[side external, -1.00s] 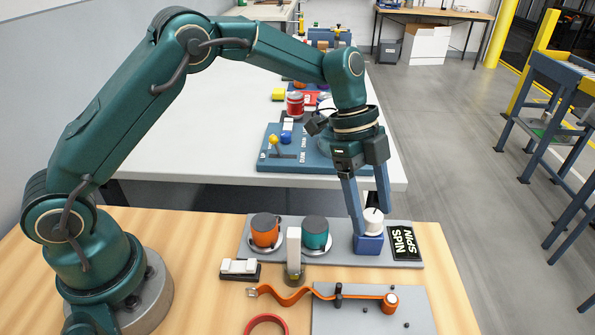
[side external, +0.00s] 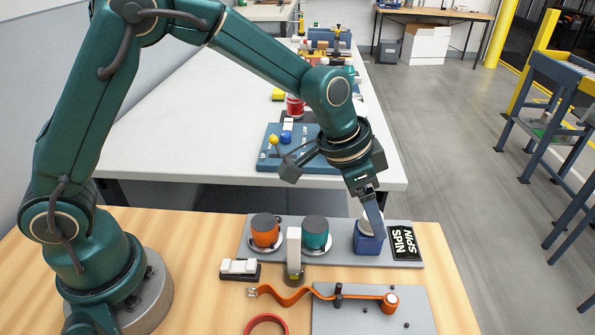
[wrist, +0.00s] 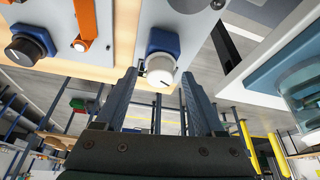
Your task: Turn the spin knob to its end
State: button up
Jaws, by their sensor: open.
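The spin knob is a white cap (wrist: 160,72) on a blue base (side external: 368,243), beside the black SPIN label (side external: 405,242). In the side view the finger hides much of the cap. In the wrist view the cap is in the middle, with a dark line on its face, and its blue base (wrist: 163,42) is behind it. My gripper (wrist: 158,77) is open, with one finger to each side of the cap. I cannot tell whether the fingers touch it. In the side view my gripper (side external: 376,228) is tilted and its fingers overlap at the knob.
Orange (side external: 265,231) and teal (side external: 314,234) cylinders stand on the same grey plate, left of the knob. A whitish upright post (side external: 294,250) is in front of them. An orange wavy bar (side external: 320,294) lies nearer the front.

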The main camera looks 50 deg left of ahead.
jog(key=shift+n, duration=0.4)
jog(key=s+a+r+t, duration=0.1)
jog(key=s+a+r, duration=0.2)
jog(key=r, duration=0.3)
jog(key=s+a+r, duration=0.2)
jog(key=r, duration=0.3)
jog(key=s+a+g+y, duration=0.1)
jog(key=s+a, duration=0.3)
jog(key=s, duration=0.4)
jog(key=s+a+g+y, duration=0.2)
jog(key=s+a, duration=0.1)
jog(key=s, duration=0.5)
jog(key=shift+s+a+g, duration=0.15)
jog(key=shift+a+g, duration=0.2)
jog(key=shift+g, duration=0.05)
jog(key=shift+f, duration=0.1)
